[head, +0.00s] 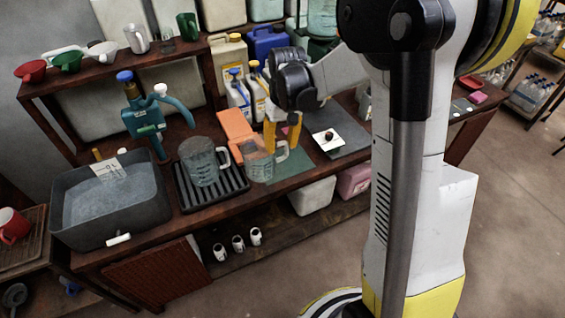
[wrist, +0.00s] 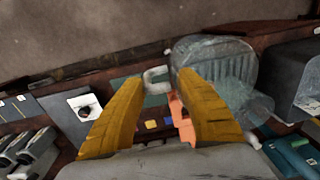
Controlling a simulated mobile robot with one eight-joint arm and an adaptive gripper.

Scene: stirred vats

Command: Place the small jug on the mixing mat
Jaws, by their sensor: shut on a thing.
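The small jug (head: 260,167) is clear with a pale handle. In the head view it stands upright at the left edge of a green mat (head: 292,171); I cannot tell whether its base touches anything. My gripper (head: 269,139), with yellow fingers, points down and is shut on the jug's handle. In the wrist view the handle (wrist: 157,77) is between the fingertips of my gripper (wrist: 163,78), and clear jug walls show to the right. A dark grey mat (head: 354,143) lies to the right. Which mat is the mixing mat is not clear.
A larger clear jug (head: 201,166) stands close on the left on a black ribbed rack (head: 222,196). A grey tub (head: 140,213) is further left, beside a teal pump (head: 143,118). An orange item (head: 236,124) and several bottles are behind. A white square (head: 327,142) lies on the grey mat.

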